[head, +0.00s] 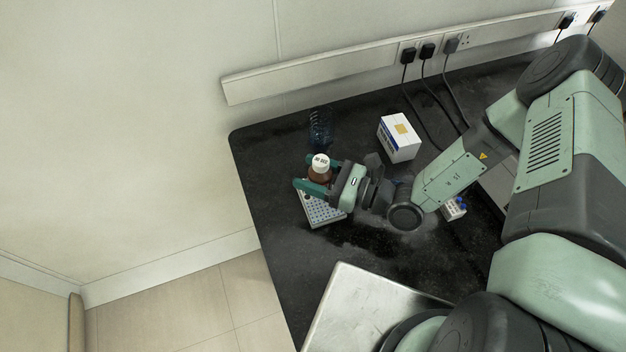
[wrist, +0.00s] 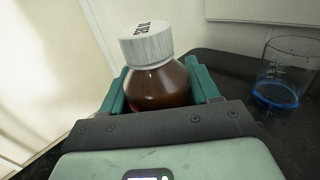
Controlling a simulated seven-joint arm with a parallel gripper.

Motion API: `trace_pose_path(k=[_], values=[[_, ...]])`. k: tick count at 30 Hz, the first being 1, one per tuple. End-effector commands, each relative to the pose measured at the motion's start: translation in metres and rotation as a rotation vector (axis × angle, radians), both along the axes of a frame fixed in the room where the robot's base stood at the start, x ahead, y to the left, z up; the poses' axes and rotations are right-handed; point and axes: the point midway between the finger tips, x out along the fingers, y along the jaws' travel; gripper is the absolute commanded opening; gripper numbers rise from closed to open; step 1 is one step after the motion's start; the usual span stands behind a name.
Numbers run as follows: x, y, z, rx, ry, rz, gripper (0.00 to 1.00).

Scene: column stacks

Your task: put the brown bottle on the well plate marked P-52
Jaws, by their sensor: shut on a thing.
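The brown bottle (head: 318,174) with a white, marked cap is held between the fingers of my gripper (head: 312,178). In the wrist view the bottle (wrist: 158,88) is between the two green fingertips (wrist: 165,92) and looks slightly tilted. My gripper is shut on it. A pale well plate (head: 322,211) with a grid of wells lies on the black bench, under and in front of the gripper in the head view. The bottle is over or beside its far end; I cannot tell whether they touch. No P-52 mark is readable on the plate.
A glass beaker (head: 320,125) with blue liquid stands behind the bottle and also shows in the wrist view (wrist: 285,75). A white box (head: 399,138) stands to the right. A small rack (head: 453,209) with blue-topped items is right of the gripper. The bench's left edge is close.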

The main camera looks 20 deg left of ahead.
Motion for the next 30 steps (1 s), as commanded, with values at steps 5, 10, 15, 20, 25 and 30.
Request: trace_pose_path(k=[5,10,15,20,25,30], values=[[-0.001,0.0,-0.026,0.0,0.002,0.001,0.18],[0.0,0.0,-0.03,0.001,0.001,0.001,0.18],[0.0,0.0,-0.031,0.001,0.001,0.0,0.18],[0.0,0.0,-0.032,0.0,0.001,0.0,0.77],[0.0,0.0,-0.032,0.0,0.001,0.0,0.86],[0.0,0.0,-0.031,0.0,0.001,0.0,0.86]])
